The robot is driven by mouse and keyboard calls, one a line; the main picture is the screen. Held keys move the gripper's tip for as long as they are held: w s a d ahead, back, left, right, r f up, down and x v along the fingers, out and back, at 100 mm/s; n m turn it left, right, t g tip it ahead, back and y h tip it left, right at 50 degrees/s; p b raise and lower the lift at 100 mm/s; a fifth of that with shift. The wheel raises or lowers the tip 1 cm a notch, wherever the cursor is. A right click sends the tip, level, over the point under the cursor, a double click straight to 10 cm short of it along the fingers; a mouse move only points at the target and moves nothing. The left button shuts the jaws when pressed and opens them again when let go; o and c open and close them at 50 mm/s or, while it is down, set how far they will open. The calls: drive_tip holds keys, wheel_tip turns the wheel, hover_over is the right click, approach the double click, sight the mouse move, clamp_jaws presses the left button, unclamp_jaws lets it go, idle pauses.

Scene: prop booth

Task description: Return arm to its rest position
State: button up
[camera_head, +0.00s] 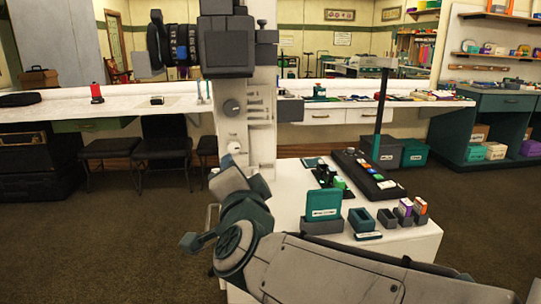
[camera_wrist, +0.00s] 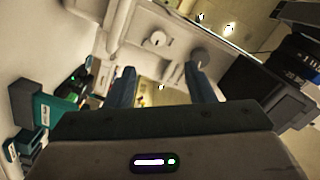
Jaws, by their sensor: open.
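My gripper (camera_wrist: 160,70) shows in the wrist view with its two blue-grey fingers apart and nothing between them. Beyond the fingers is a pale panel with round knobs (camera_wrist: 155,40), seen at a tilt. In the head view my arm (camera_head: 330,270) runs in from the lower right to a dark joint at lower middle and folds upward in front of the white column (camera_head: 262,120). I cannot clearly make out the fingers in the head view.
Dark equipment (camera_head: 228,48) is on the column. A long white counter (camera_head: 130,108) with chairs below stands behind. Carpet at left is clear.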

drive_tip(key=s+d+r+n+g+h+p, duration=0.2)
drive_tip(key=s+d+n+g+p, duration=0.2)
drive_tip(key=s+d+g+p, duration=0.3)
drive_tip(key=s+d+r+n+g+h+p, duration=0.2)
drive_tip(key=s+d+g+p, duration=0.5)
drive_tip(key=d+p, duration=1.1)
drive_tip(key=n+h+p, duration=0.1)
drive_tip(key=n, duration=0.1)
drive_tip(key=shift+s+d+r+n, duration=0.2)
drive_tip(key=shift+s+r+n, duration=0.05)
drive_tip(key=shift+r+n, duration=0.05)
drive_tip(key=shift+c, duration=0.3)
drive_tip(key=shift+c, duration=1.1)
drive_tip(key=shift+a, duration=0.2)
